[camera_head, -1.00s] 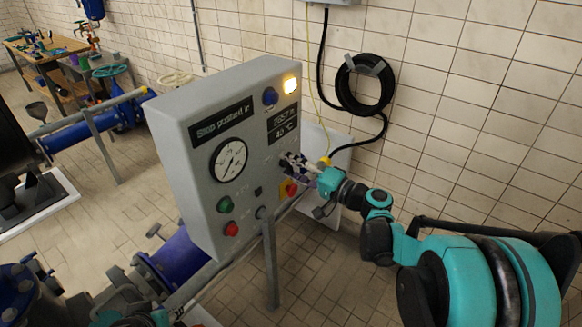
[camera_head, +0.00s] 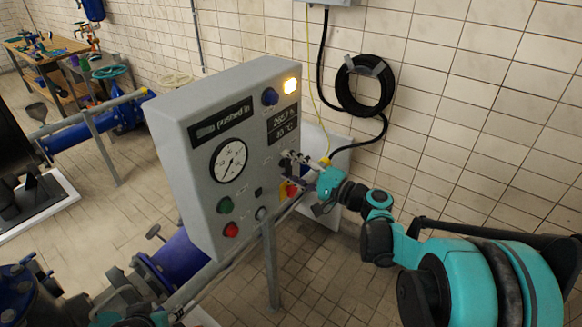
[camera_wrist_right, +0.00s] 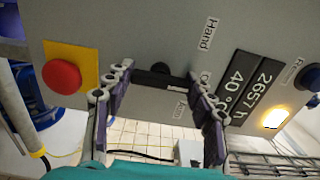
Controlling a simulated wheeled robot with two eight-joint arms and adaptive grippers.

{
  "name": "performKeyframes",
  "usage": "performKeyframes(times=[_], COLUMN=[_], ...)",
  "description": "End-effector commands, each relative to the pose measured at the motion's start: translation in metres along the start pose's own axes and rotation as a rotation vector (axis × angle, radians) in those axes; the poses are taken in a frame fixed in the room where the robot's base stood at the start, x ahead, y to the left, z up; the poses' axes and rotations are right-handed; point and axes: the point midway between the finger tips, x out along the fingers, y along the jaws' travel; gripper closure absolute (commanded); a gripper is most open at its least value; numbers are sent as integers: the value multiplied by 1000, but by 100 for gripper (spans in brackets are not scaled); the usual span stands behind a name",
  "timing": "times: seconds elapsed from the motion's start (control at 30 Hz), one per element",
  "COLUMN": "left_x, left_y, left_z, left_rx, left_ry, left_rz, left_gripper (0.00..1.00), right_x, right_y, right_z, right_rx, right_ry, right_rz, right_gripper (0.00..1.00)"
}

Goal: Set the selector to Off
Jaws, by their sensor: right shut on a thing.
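The selector (camera_wrist_right: 160,79) on the grey control box (camera_head: 180,190) is a black knob with a bar handle. In the right wrist view the bar lies level between my right gripper's fingers (camera_wrist_right: 160,92), which are shut on its two ends. The labels "Hand" (camera_wrist_right: 208,33) and "Auto" (camera_wrist_right: 181,104) sit to its right, with a partly hidden label between them; the bar's right end points towards that hidden one. In the head view my right gripper (camera_head: 291,160) covers the selector. My left arm shows only at the bottom left edge, and its jaws are not clear.
A red mushroom button on a yellow plate (camera_wrist_right: 63,77) is close beside the right gripper. The box also has a gauge (camera_head: 229,160), a green button (camera_head: 225,205), a red button (camera_head: 231,229) and a lit yellow lamp (camera_head: 290,85). A hose coil (camera_head: 365,85) hangs on the wall.

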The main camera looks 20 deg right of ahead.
Motion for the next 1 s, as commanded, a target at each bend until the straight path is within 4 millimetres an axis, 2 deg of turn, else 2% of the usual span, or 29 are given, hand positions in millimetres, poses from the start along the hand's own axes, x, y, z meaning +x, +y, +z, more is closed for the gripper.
performKeyframes(times=[0.03, 0.07, 0.1, 0.13, 0.43, 0.57, 1.0], left_x=[0, 0, 0, 0, 0, 0, 0], left_y=[0, 0, 0, 0, 0, 0, 0], left_z=[0, 0, 0, 0, 0, 0, 0], left_rx=[0, 0, 0, 0, 0, 0, 0], left_ry=[0, 0, 0, 0, 0, 0, 0], left_rz=[0, 0, 0, 0, 0, 0, 0], left_gripper=[60, 60, 60, 60, 60, 60, 60], right_x=[0, 0, 0, 0, -1, -12, -100], right_y=[1, 1, 1, 1, 0, 0, 0], right_z=[0, 0, 0, 0, 0, -1, -1], right_rx=[-1, -1, -1, -1, -1, -1, -1], right_ry=[0, 0, 0, 0, 0, 2, 4], right_rz=[1, 1, 1, 1, 0, 0, 1], right_gripper=[74, 38, 27, 24, 24, 24, 24])
